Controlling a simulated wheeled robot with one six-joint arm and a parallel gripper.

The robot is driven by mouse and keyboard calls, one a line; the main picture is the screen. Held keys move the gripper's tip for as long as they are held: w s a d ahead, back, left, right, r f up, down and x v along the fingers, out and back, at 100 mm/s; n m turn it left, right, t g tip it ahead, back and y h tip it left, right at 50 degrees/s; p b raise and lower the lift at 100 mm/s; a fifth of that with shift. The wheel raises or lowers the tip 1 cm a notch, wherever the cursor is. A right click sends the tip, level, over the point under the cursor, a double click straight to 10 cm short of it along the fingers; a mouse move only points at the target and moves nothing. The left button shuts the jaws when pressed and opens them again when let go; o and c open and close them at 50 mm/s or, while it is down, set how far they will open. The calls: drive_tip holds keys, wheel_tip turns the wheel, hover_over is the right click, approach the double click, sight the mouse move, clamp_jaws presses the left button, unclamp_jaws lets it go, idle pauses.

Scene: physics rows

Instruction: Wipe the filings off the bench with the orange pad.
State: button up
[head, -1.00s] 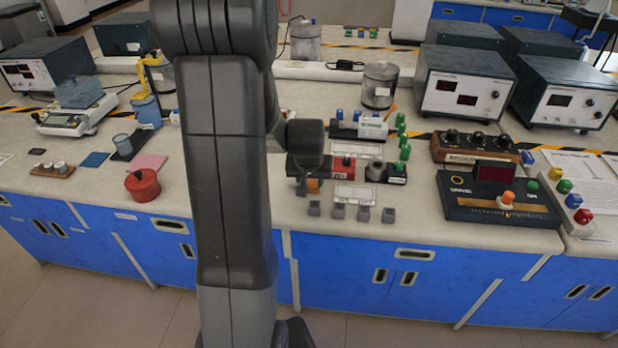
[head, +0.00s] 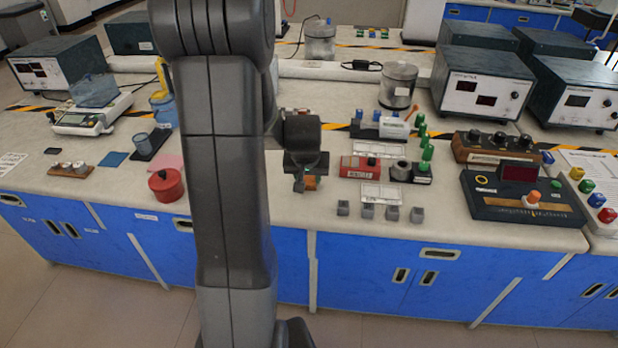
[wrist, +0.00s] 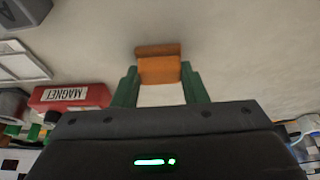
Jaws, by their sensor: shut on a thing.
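The orange pad (wrist: 160,70) is between the two green fingers of my gripper (wrist: 160,84) in the wrist view, with a browner strip along its far edge. The gripper is shut on it. I cannot tell whether the pad touches the bench top. I cannot make out any filings in either view; my arm hides part of the bench.
Several small grey cubes (head: 367,211) line the front edge. A red pot (head: 166,186) stands left of my arm. Bench left of the gripper is partly hidden.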

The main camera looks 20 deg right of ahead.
wheel_tip(320, 180, up, 2)
drive_tip(key=shift+w+r+p, duration=0.1)
drive_tip(key=shift+r+p, duration=0.15)
drive_tip(key=shift+p, duration=0.05)
drive_tip(key=shift+s+d+r, duration=0.15)
drive_tip(key=shift+s+r, duration=0.05)
drive_tip(key=shift+r, duration=0.05)
drive_tip(key=shift+r+p, duration=0.4)
drive_tip(key=shift+p, duration=0.1)
drive_tip(key=shift+r+p, duration=1.4)
drive_tip(key=shift+r, duration=0.7)
